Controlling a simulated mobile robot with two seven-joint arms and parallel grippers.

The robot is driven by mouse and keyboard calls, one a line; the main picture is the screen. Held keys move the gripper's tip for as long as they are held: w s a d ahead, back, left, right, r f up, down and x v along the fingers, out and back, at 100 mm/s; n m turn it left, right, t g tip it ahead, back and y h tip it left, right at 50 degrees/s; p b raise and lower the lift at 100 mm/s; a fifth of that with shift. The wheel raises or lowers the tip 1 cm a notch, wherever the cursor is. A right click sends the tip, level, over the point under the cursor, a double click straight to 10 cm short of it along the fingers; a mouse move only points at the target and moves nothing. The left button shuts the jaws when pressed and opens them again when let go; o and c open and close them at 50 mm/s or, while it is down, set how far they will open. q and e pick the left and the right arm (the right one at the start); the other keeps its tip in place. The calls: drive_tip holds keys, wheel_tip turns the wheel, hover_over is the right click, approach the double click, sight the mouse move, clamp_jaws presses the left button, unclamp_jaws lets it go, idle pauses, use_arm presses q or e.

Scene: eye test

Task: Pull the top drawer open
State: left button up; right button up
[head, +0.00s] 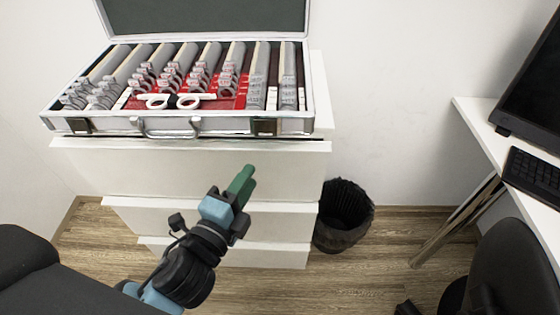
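The white cabinet stands against the wall, with its top drawer (150,168) just below the cabinet's top. No handle shows on the drawer front. The top drawer looks closed, though its front stands out over the lower drawers in this steep view. My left gripper (247,175) is in front of the top drawer's right half, pointing up and to the right. Its green fingers lie close together with no clear gap and nothing between them. I cannot tell whether the fingertips touch the drawer front. My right gripper is out of view.
An open silver lens case (105,125) sits on the cabinet. Below are a middle drawer (150,217) and a bottom drawer (270,257). A black bin (343,225) stands right of the cabinet. A desk (490,135) with keyboard (533,172) and a black chair (512,265) are at right.

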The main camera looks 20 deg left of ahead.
sight(263, 156)
use_arm(q)
drive_tip(key=shift+w+d, duration=0.2)
drive_tip(key=shift+w, duration=1.8)
drive_tip(key=shift+w+d, duration=0.15)
drive_tip(key=shift+w, duration=1.8)
clamp_jaws()
